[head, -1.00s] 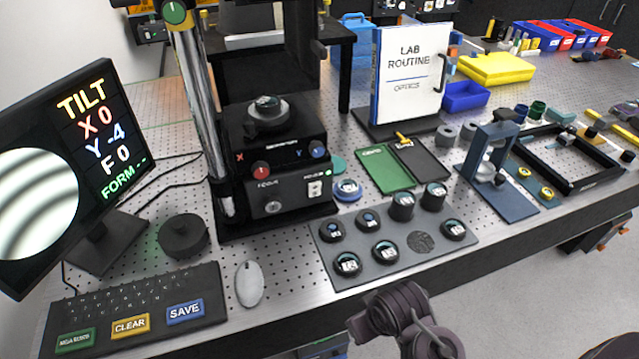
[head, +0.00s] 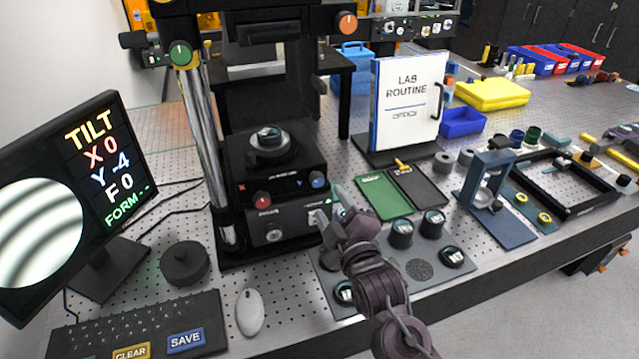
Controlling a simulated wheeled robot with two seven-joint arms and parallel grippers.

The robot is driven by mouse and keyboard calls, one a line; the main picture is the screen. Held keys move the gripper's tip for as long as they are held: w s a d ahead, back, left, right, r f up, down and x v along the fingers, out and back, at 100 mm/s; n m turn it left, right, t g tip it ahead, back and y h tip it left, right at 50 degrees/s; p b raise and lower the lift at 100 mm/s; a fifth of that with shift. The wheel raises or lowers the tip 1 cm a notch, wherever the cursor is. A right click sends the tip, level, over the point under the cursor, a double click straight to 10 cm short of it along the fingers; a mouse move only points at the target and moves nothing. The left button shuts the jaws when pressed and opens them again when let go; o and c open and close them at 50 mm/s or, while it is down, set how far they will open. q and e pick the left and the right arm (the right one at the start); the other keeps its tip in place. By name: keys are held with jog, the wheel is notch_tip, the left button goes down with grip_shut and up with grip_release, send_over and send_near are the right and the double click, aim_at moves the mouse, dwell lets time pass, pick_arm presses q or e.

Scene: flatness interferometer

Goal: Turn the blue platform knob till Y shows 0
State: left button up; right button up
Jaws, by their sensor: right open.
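The blue platform knob (head: 317,179) is on the right of the black interferometer's front face, with a red knob (head: 262,198) to its left. The monitor (head: 104,150) reads TILT X 0, Y -4, F 0 and FORM with dashes, beside curved grey fringes. My right gripper (head: 331,203) is open, its fingers pointing up toward the machine's front, just below and right of the blue knob. It looks apart from the knob, though depth is hard to judge. A round part sits on the platform (head: 269,150). My left gripper is not in view.
My right arm covers part of the grey mat (head: 425,252) with several round pieces. The keyboard (head: 125,322) and mouse (head: 250,312) are at front left.

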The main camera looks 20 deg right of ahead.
aim_at(318, 183)
jog(key=w+p, duration=0.2)
jog(key=w, duration=0.5)
jog(key=shift+w+a+r+p, duration=0.1)
jog(key=shift+w+p, duration=0.2)
jog(key=c, duration=1)
